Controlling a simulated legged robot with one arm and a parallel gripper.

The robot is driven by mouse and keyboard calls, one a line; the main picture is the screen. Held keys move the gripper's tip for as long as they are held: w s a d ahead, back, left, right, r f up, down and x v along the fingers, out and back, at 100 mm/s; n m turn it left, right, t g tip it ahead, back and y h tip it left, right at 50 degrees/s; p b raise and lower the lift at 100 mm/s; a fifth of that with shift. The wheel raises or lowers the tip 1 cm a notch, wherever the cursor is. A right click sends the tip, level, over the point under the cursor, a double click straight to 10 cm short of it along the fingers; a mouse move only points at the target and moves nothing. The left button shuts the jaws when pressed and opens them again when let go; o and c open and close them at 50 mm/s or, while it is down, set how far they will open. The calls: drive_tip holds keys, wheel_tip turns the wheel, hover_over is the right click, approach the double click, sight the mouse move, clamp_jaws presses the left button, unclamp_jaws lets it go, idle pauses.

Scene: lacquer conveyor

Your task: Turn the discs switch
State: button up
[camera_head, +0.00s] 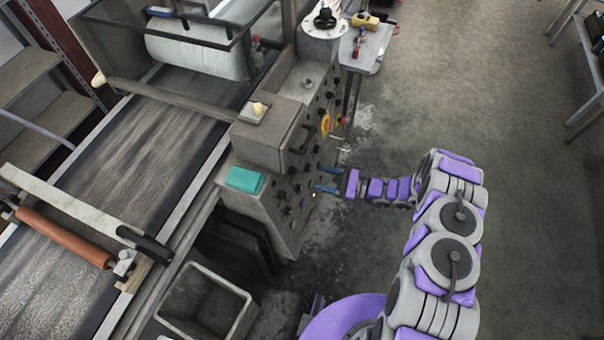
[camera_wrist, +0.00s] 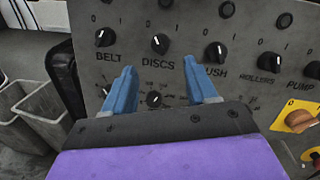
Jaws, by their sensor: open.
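The discs switch (camera_wrist: 159,43) is a round black knob with a white mark on the grey control panel, with the label DISCS under it. Its white mark points up and slightly left. My gripper (camera_wrist: 159,64) is open and empty, its two blue fingers pointing at the panel. In the wrist view the knob appears just above and between the fingertips; whether they touch the panel cannot be told. In the head view my gripper (camera_head: 322,178) is at the lower part of the panel face (camera_head: 296,190), where the knobs are too small to tell apart.
The belt switch (camera_wrist: 105,37) is left of the discs switch and the "USH" knob (camera_wrist: 216,52) is right of it. A further knob (camera_wrist: 154,99) lies below. An orange switch (camera_wrist: 299,119) is at far right. A grey bin (camera_head: 245,322) and the conveyor (camera_head: 140,150) stand left.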

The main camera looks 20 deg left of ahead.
sight(299, 173)
drive_tip(key=a+b, duration=0.1)
drive_tip(key=a, duration=0.7)
drive_tip(key=shift+s, duration=0.15)
drive_tip(key=c, duration=1)
